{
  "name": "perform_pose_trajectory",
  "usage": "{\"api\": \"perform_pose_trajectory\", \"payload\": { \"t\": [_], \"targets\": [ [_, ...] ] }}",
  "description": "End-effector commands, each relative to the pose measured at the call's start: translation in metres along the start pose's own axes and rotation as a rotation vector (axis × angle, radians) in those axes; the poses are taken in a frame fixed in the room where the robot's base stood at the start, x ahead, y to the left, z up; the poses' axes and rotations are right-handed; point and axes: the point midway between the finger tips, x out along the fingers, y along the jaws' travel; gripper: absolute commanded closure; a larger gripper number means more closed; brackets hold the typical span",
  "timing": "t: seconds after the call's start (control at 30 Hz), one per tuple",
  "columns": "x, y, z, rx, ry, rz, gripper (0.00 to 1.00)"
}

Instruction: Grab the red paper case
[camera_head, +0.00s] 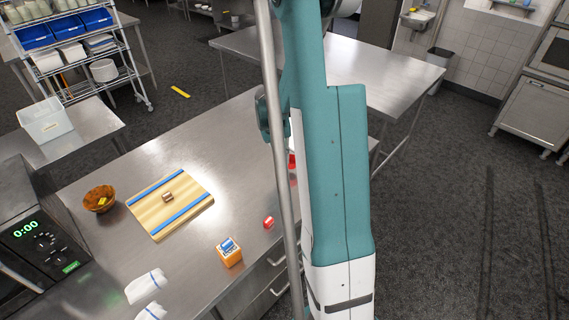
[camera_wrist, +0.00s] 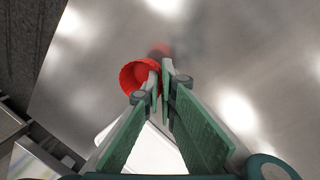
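The red paper case (camera_wrist: 138,76) is a small round cup with its open side toward the wrist camera. It is at the fingertips of my gripper (camera_wrist: 161,80), mostly left of them. The two green-padded fingers are nearly together, with the case's right wall at the tips; they look shut on that wall. The left finger hides part of the case. In the head view a bit of red (camera_head: 292,161) shows beside my arm, over the steel table (camera_head: 235,125); my arm hides the gripper there.
A faint red reflection lies on the shiny tabletop (camera_wrist: 225,55). A cutting board (camera_head: 150,216) with a small brown item, a brown bowl (camera_head: 99,199), an orange box (camera_head: 229,254), another small red item (camera_head: 268,222) and white cloths (camera_head: 146,286) are on the table.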

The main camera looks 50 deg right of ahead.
Motion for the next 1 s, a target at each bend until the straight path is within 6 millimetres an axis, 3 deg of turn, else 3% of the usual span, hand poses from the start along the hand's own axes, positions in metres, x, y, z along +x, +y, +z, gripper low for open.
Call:
{"api": "perform_pose_trajectory", "payload": {
  "t": [0.3, 0.5, 1.0],
  "targets": [
    [-0.041, 0.009, 0.0, 0.0, 0.0, 0.0, 1.0],
    [-0.059, 0.012, 0.0, 0.0, 0.0, 0.0, 1.0],
    [-0.065, 0.013, 0.0, 0.0, 0.0, 0.0, 1.0]
  ]
}}
